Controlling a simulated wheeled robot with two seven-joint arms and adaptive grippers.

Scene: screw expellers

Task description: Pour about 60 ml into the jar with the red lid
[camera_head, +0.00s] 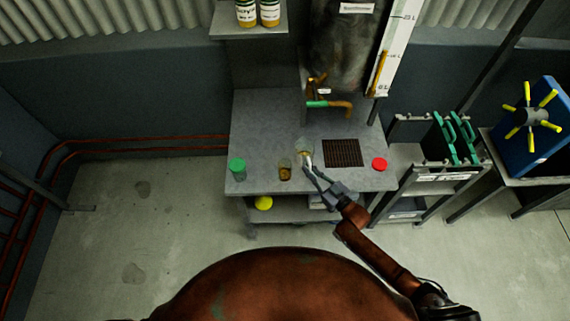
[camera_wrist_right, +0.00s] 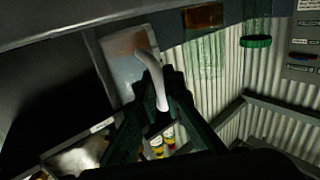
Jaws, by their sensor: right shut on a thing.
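A red lid (camera_head: 379,164) lies by the right edge of the grey table, with no jar visible under it. An open glass jar (camera_head: 285,172) with amber contents stands near the table's front. My right gripper (camera_head: 309,163) is shut on the pale handle of a clear glass vessel (camera_head: 304,147), just right of and behind the open jar. A little yellowish liquid seems to show in it; its tilt is unclear. In the right wrist view the curved white handle (camera_wrist_right: 152,75) stands between the dark fingers (camera_wrist_right: 160,105). My left gripper is out of view.
A green-lidded jar (camera_head: 237,168) stands on the table's left. A dark grate (camera_head: 343,153) is set in the tabletop (camera_head: 262,120), below a tap with a green handle (camera_head: 318,104). A yellow object (camera_head: 264,202) sits under the table. A rack (camera_head: 405,185) stands at right.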

